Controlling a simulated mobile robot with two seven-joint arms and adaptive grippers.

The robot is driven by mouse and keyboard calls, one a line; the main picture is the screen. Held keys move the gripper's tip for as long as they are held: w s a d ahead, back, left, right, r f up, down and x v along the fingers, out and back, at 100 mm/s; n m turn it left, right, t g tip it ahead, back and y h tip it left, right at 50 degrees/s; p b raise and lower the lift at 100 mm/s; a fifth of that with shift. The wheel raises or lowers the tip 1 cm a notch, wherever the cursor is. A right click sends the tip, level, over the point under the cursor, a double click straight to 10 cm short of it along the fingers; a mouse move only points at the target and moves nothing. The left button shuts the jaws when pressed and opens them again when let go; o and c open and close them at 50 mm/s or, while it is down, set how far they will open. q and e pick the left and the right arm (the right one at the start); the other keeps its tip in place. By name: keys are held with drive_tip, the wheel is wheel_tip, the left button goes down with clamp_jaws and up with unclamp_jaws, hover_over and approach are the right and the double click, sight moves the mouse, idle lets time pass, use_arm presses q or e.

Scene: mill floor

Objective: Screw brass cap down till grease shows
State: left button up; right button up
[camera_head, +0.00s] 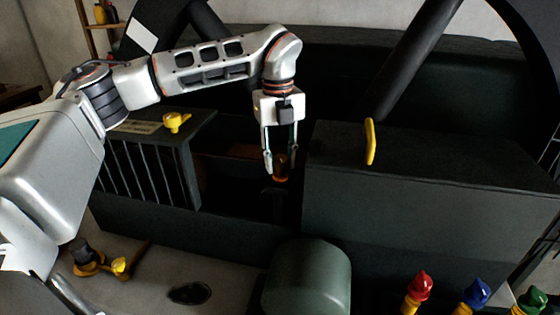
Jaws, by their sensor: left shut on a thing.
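My left gripper (280,170) reaches down from above into the dark gap between two black housings. Its two fingers are shut on the brass cap (281,161), one finger on each side. The cap is small, dark and brownish, and the fingers partly cover it. A small orange ring or rim (281,179) shows right under the cap. I cannot tell from here whether that is grease. My right gripper is not in view.
A black box housing (420,200) with a yellow handle (370,142) stands right of the gripper. A barred guard (150,168) with a yellow fitting (176,122) stands left. A green rounded cover (308,280) is in front. Red (419,286), blue (476,292) and green (531,299) topped containers stand at lower right.

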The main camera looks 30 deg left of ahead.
sight(279, 158)
use_arm(q)
drive_tip(key=shift+n, duration=0.5)
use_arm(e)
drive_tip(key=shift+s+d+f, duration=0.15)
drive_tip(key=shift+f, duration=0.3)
use_arm(q)
drive_tip(key=o, duration=1.1)
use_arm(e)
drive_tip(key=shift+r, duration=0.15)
use_arm(q)
drive_tip(key=shift+r, duration=0.15)
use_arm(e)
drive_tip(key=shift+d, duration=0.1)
use_arm(q)
wheel_tip(279, 158, up, 12)
drive_tip(key=shift+s+a, duration=0.1)
